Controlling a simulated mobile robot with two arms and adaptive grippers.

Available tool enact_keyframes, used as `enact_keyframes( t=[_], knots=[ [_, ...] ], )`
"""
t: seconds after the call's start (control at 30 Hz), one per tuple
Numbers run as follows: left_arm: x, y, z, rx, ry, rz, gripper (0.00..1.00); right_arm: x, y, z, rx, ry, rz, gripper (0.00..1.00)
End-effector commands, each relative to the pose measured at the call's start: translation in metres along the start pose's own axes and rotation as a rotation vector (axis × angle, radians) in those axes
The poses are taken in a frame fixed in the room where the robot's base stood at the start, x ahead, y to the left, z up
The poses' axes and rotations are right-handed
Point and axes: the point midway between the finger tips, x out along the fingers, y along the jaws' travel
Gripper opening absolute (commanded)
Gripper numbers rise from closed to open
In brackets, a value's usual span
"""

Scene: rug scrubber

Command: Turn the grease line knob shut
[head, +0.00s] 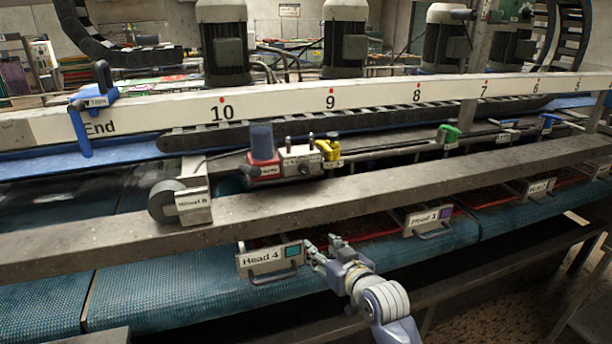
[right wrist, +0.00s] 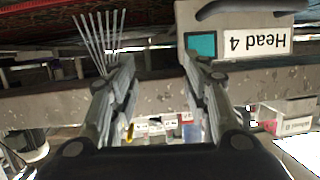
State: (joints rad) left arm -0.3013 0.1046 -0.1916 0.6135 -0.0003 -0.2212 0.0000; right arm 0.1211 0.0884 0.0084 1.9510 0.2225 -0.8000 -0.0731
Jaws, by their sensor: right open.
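A line of small coloured fittings runs behind the grey beam in the head view: a yellow one (head: 327,151), a green one (head: 448,134) and a blue one (head: 549,122). A red-based unit with a dark cup (head: 263,150) stands at its left end. The labels are too small to read, so I cannot tell which is the grease line knob. My right gripper (head: 322,244) is open and empty, below the beam and just right of the Head 4 plate (head: 269,260). In the right wrist view, its fingers (right wrist: 158,72) are apart, with the plate (right wrist: 245,45) beside one finger. My left gripper is out of view.
The grey beam (head: 110,236) crosses between my right gripper and the fittings. A labelled roller bracket (head: 193,207) sticks out at its left. The numbered white rail (head: 270,103) and several motors stand behind. A blue belt (head: 180,285) lies below.

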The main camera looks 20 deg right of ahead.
Motion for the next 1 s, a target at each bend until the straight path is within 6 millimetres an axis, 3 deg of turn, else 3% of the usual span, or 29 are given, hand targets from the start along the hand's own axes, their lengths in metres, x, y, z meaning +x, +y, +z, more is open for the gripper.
enact_keyframes(
  t=[0.03, 0.1, 0.2, 0.27, 0.47, 0.7, 1.0],
  knots=[
    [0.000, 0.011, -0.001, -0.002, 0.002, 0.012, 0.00, 0.003, 0.004, -0.038, 0.007, 0.080, 0.000, 0.43],
    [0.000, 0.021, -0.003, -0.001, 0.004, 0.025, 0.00, 0.006, 0.008, -0.075, 0.018, 0.164, 0.001, 0.43],
    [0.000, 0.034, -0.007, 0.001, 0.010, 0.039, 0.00, 0.009, 0.013, -0.110, 0.031, 0.246, 0.001, 0.43],
    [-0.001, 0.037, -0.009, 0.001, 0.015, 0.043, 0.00, 0.010, 0.015, -0.123, 0.035, 0.276, 0.002, 0.43],
    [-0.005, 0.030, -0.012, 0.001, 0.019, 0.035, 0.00, 0.022, 0.016, -0.136, 0.039, 0.296, 0.002, 0.43],
    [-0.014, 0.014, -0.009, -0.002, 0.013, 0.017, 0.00, 0.058, 0.017, -0.148, 0.039, 0.296, 0.002, 0.43],
    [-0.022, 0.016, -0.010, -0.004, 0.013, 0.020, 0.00, 0.098, 0.017, -0.158, 0.039, 0.295, 0.002, 0.43]
  ],
)
